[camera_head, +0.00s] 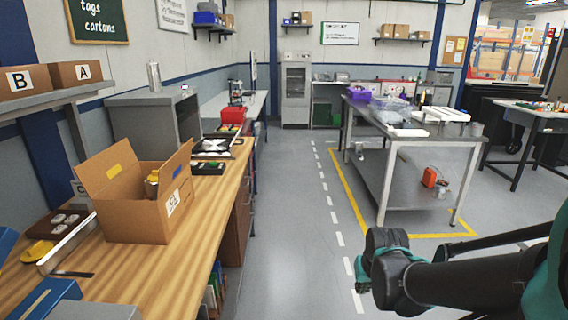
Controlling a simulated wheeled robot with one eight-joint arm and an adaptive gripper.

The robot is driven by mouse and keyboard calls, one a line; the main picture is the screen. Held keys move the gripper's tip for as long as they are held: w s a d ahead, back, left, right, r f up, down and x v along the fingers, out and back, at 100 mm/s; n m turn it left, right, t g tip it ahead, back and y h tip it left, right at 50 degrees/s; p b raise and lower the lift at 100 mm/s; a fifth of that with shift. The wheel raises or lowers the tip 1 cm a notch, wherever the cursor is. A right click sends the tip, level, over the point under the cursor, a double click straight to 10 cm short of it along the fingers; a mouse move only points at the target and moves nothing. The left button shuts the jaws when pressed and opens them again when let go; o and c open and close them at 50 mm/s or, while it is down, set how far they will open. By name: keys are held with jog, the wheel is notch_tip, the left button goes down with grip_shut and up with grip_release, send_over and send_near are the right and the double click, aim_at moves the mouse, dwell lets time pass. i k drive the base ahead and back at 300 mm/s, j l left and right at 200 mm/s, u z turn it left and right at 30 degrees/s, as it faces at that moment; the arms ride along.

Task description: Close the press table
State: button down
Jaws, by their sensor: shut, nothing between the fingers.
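No part here shows clearly as a press table. A grey box-shaped machine (155,125) stands on the wooden bench at left, with a small lit display on its upper edge. A dark tray-like piece with white shapes (212,146) lies low to its right; I cannot tell whether it belongs to the machine. My dark arm with teal parts reaches in from the lower right, over the floor and well apart from the bench. Its bent joint shows, but I see no fingertips.
An open cardboard box (150,226) stands on the wooden bench (190,258), in front of the grey machine. A metal table (440,139) with several items stands right of centre inside yellow floor lines. The aisle floor (290,200) between them is clear.

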aim_at(207, 147)
jog(key=i, duration=1.85)
jog(key=i+u, duration=0.15)
jog(key=i, duration=0.3)
jog(key=i+l+u, duration=0.2)
jog(key=i, duration=0.25)
jog(key=i+l+u, duration=0.15)
jog(key=i, duration=0.3)
